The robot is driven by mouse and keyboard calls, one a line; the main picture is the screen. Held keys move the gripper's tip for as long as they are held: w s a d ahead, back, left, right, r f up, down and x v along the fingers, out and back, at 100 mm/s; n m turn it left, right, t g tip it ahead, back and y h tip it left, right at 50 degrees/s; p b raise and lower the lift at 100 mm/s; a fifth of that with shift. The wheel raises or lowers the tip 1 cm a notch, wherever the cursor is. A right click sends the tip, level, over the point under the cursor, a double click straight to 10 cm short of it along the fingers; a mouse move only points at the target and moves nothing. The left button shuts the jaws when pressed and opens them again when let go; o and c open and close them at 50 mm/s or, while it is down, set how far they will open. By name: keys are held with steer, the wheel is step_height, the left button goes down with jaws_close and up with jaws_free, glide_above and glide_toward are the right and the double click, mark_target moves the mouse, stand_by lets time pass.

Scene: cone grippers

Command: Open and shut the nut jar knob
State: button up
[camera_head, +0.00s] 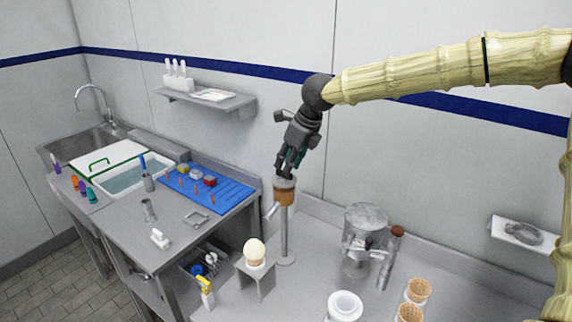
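My gripper (286,172) points down at the top of a slim post-mounted dispenser, its fingertips at or just above the grey cap (285,183). Whether they touch it is too small to tell, and so is the finger gap. Below the cap are a brown-orange band (284,197) and a small angled grey spout or lever (271,211), on a metal post (284,235) with a round foot. A clear jar-like dispenser (366,217) with a grey base stands to the right, away from my gripper. No label shows which one is the nut jar.
A brown-topped cylinder (384,270), waffle cones (417,291) and a white bowl (345,305) stand on the right counter. An egg-shaped cream item (254,252) sits on a small stand (256,280) by a spray bottle (206,291). A wall shelf (207,100) is behind, left.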

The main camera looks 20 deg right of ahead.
steer(key=shift+w+a+f, duration=0.1)
steer(key=shift+w+f, duration=0.3)
steer(key=shift+f, duration=0.2)
steer(key=shift+w+a+f, duration=0.1)
steer(key=shift+w+f, duration=0.3)
steer(key=shift+f, duration=0.2)
steer(key=shift+s+f+p, duration=0.15)
steer(key=shift+p, duration=0.15)
steer(key=shift+s, duration=0.45)
steer(key=shift+w+a+f, duration=0.1)
steer(key=shift+w+f, duration=0.05)
steer(key=shift+w, duration=0.35)
steer(key=shift+c, duration=0.6)
steer(key=shift+s, duration=0.2)
jaws_close()
